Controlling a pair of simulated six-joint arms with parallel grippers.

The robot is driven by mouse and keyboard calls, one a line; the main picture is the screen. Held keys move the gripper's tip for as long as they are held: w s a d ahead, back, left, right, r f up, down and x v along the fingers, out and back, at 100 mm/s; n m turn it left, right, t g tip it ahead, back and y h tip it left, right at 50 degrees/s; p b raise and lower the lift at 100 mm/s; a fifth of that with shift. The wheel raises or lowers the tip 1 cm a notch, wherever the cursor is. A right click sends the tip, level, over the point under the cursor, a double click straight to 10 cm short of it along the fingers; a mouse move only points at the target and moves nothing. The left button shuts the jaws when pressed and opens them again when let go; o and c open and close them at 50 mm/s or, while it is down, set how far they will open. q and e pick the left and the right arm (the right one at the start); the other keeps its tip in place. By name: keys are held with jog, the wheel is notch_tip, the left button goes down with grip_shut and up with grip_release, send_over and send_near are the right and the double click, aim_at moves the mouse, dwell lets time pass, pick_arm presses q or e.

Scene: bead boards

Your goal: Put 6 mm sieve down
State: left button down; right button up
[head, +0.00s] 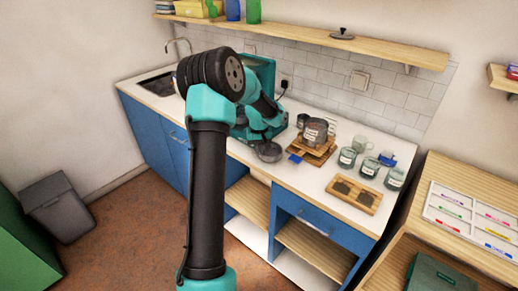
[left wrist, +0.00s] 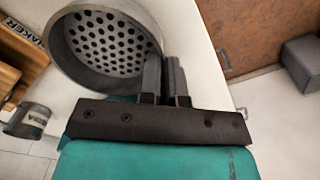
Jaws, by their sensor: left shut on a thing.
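The grey round sieve (head: 269,152) is at the front edge of the white counter, left of the wooden stack. In the left wrist view the sieve (left wrist: 84,78) shows its perforated plate with round holes and a plain metal rim. My left gripper (left wrist: 166,70) is shut on the sieve at its rim side. In the head view the same gripper (head: 262,136) is small and partly hidden by my own arm. I cannot tell whether the sieve touches the counter. Its size marking is not readable. My right gripper is not in view.
A wooden stack (head: 309,153) bearing a dark-filled jar (head: 315,130) stands right of the sieve. Several labelled glass jars and a wooden board (head: 354,195) with two dark pads lie farther right. A teal machine (head: 262,72) stands behind. Bare counter (head: 276,174) lies in front.

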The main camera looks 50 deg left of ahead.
pick_arm(q)
jog(key=shift+f, duration=0.1)
jog(key=c, duration=1.3)
grip_release()
notch_tip(320, 180, up, 12)
